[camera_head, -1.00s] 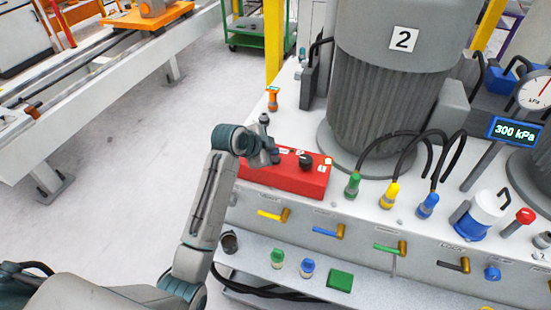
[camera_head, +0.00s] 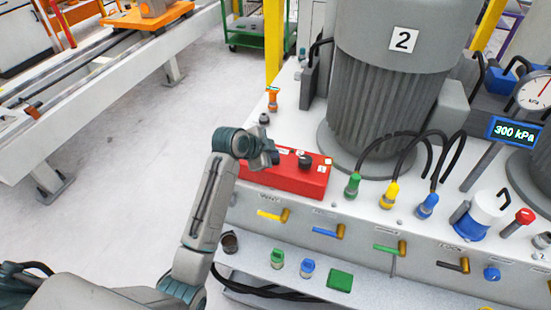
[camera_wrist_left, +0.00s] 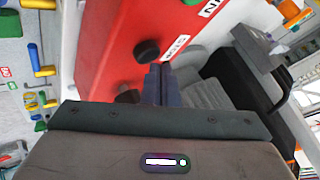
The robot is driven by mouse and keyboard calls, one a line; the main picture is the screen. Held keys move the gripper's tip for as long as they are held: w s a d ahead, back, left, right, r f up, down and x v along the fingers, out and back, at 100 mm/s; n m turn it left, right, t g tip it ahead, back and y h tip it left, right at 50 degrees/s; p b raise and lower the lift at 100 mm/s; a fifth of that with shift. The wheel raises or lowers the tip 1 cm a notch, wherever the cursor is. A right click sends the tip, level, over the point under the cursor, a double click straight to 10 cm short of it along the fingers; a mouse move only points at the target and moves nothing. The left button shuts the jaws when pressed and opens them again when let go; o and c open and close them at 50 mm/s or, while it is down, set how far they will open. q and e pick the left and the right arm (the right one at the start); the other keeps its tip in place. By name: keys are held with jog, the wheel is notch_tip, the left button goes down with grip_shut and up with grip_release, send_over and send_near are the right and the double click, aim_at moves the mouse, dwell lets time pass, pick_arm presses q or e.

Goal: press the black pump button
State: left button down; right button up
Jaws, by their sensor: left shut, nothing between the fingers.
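The red control box (camera_head: 285,181) lies on the white bench top and carries white labels. A black round knob or button (camera_head: 305,160) stands on its top, to the right of my left gripper (camera_head: 273,155). In the left wrist view, a black round button (camera_wrist_left: 147,50) stands on the red face beside a white label, just beyond my fingertips (camera_wrist_left: 162,70). A second dark knob (camera_wrist_left: 128,96) is partly hidden by the gripper body. My left gripper is shut and empty, over the box's left part. I cannot tell whether it touches a button. My right gripper is not in view.
A big grey motor marked 2 (camera_head: 385,110) stands behind the box. Green (camera_head: 352,186), yellow (camera_head: 389,194) and blue (camera_head: 428,205) hose fittings are to its right. A display (camera_head: 515,131) reads 300 kPa. Coloured valve handles line the bench front.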

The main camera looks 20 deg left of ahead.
pick_arm(q)
jog(key=shift+f, duration=0.6)
dwell(0.7)
jog(key=shift+r, duration=0.1)
jog(key=shift+r+p, duration=0.85)
jog(key=shift+p, duration=0.1)
notch_tip(320, 180, up, 5)
jog(key=p, duration=0.5)
jog(key=shift+r, duration=0.1)
dwell(0.6)
